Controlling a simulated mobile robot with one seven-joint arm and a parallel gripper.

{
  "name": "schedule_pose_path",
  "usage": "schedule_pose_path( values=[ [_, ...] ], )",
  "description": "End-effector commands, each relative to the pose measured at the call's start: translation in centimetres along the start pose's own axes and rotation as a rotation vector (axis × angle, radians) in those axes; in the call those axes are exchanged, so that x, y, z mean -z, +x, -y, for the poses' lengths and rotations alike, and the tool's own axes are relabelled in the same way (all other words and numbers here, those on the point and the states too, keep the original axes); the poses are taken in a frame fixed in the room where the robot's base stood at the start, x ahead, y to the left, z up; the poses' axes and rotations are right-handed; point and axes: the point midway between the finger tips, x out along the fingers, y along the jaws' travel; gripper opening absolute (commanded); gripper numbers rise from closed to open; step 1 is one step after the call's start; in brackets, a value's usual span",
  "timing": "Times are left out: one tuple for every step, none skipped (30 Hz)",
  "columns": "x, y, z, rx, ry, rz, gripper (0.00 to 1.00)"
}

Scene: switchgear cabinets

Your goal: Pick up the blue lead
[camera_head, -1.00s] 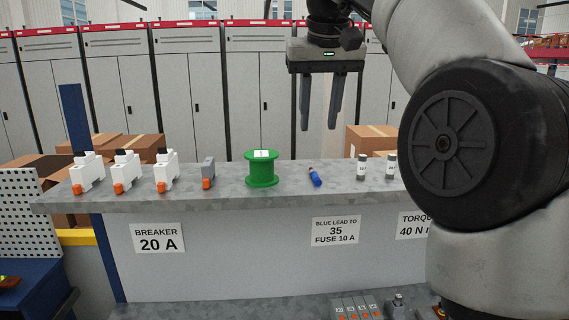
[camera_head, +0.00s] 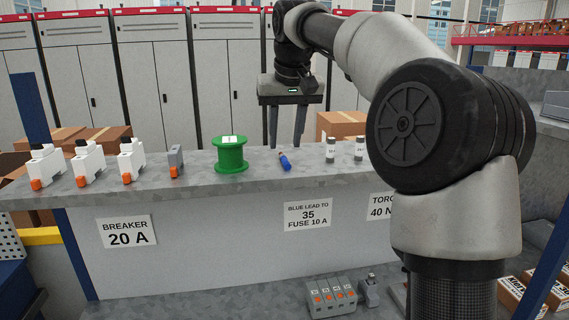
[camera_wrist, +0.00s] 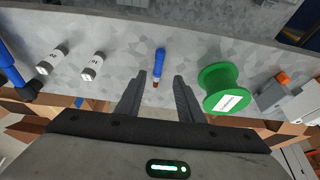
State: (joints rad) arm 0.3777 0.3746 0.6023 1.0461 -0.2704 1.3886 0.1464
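The blue lead (camera_head: 285,162) lies on the grey shelf top, right of the green spool. It is short and blue with a reddish-brown end, which shows in the wrist view (camera_wrist: 159,62). My gripper (camera_head: 286,146) points down at the back of the shelf, with its two fingers apart and nothing between them. In the wrist view my gripper (camera_wrist: 160,76) has the lead just ahead of and between its fingertips, apart from them. The label "BLUE LEAD TO 35 FUSE 10 A" (camera_head: 308,214) is on the shelf front.
The green spool (camera_head: 230,155) stands close left of the lead. Two white-and-grey cylinders (camera_head: 330,149) (camera_head: 359,149) stand to the right. White breakers (camera_head: 88,163) and a grey module (camera_head: 176,161) stand at the left. A terminal block (camera_head: 333,297) sits on the lower surface.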

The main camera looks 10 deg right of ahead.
Motion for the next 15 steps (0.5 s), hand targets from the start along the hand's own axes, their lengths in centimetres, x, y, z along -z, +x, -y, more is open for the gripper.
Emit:
schedule_pose_path(
  values=[
    [0.0, 0.5, -0.1, 0.000, 0.001, 0.002, 0.34],
    [0.0, 0.9, -0.2, 0.000, 0.001, 0.003, 0.34],
    [0.0, 1.5, -0.2, 0.000, 0.000, 0.004, 0.34],
    [0.1, 2.0, -0.3, 0.000, 0.000, 0.004, 0.34],
    [0.1, 2.5, -0.4, 0.001, 0.001, 0.003, 0.34],
    [0.1, 3.1, -0.5, 0.001, 0.002, 0.005, 0.34],
    [0.1, 3.6, -0.5, 0.000, 0.001, 0.004, 0.34],
    [0.2, 3.9, -0.5, 0.000, 0.001, 0.003, 0.34],
    [0.2, 4.3, -0.5, 0.000, 0.001, 0.003, 0.34],
    [0.1, 4.6, -0.4, 0.000, 0.000, 0.002, 0.34],
    [0.2, 4.8, -0.4, 0.000, 0.000, 0.002, 0.34],
    [0.2, 4.9, -0.4, 0.000, 0.000, 0.000, 0.34],
    [0.2, 5.0, -0.4, 0.000, 0.000, 0.000, 0.34],
    [0.2, 5.0, -0.4, 0.000, 0.001, 0.000, 0.34],
    [0.2, 5.0, -0.4, 0.000, 0.001, 0.000, 0.34]
  ],
)
